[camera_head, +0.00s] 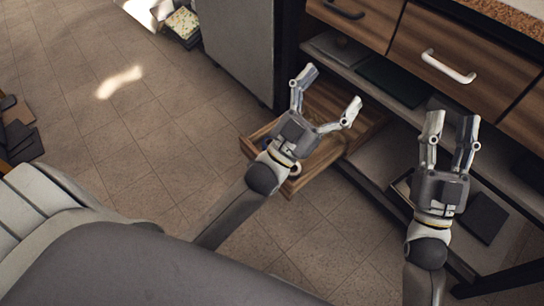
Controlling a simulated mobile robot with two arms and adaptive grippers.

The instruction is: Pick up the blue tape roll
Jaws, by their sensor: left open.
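I cannot make out a blue tape roll for certain. A small round pale thing (296,170) shows at the near corner of the open wooden drawer (328,152), partly hidden by my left wrist; I cannot tell what it is. My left gripper (328,93) is over the drawer with its fingers spread wide and nothing between them. It hides part of the drawer's inside. My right gripper (450,126) is in front of the cabinet's shelves, to the right of the drawer, with its two fingers apart and empty.
Closed wooden drawers with a white handle (448,67) and a dark handle (343,9) are above an open shelf. A dark flat item (483,217) lies low at the right. A grey cabinet (238,45) stands behind. Tiled floor at the left is mostly clear.

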